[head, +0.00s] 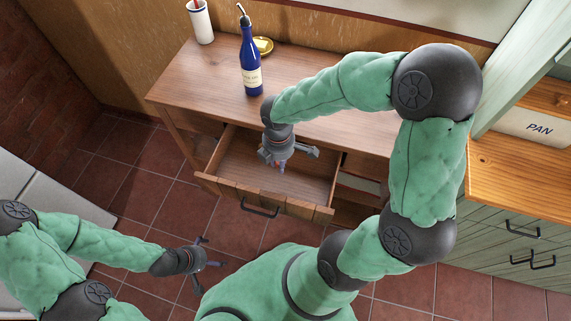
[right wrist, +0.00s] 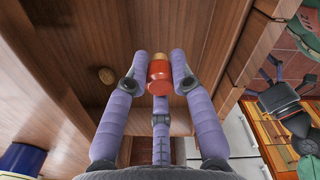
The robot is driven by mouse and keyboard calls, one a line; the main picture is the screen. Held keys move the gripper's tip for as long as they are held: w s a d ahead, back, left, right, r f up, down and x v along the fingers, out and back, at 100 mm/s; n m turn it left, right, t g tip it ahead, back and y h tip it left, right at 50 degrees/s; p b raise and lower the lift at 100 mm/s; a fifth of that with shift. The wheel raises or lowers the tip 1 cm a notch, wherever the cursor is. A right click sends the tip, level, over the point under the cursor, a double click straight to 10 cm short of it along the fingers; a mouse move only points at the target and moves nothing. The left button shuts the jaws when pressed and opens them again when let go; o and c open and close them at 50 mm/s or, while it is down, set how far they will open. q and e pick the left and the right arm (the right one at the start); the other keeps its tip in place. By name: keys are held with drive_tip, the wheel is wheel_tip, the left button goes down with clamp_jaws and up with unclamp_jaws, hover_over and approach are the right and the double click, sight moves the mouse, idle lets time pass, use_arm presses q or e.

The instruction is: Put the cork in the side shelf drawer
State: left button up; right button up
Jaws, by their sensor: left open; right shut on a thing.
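The side shelf drawer (head: 225,158) is pulled open below the wooden top in the head view. My right gripper (head: 284,160) points down into the drawer's opening, over its inside. In the right wrist view its purple fingers are shut on the cork (right wrist: 160,75), a small piece with a red-orange end and a tan end. The cork's height above the drawer floor is hard to tell. In the head view the cork is mostly hidden by the fingers. My left gripper (head: 208,264) is open and empty above the tiled floor, left of the drawer.
A counter with a PAN box (head: 530,127) is at right.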

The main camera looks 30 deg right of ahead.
drive_tip(key=b, duration=0.2)
hover_over(286, 168)
drive_tip(key=f, duration=0.5)
drive_tip(key=shift+s+a+f, duration=0.15)
drive_tip(key=shift+s+a, duration=0.05)
drive_tip(key=shift+a, duration=0.05)
drive_tip(key=f+b, duration=0.1)
drive_tip(key=f, duration=0.1)
drive_tip(key=f+b, duration=0.1)
drive_tip(key=shift+w+d+f, duration=0.15)
drive_tip(key=shift+d+f, duration=0.05)
drive_tip(key=shift+f, duration=0.2)
drive_tip(key=shift+r, duration=0.1)
drive_tip(key=o, duration=0.3)
drive_tip(key=shift+f, duration=0.2)
drive_tip(key=o, duration=0.5)
drive_tip(key=shift+c, duration=0.2)
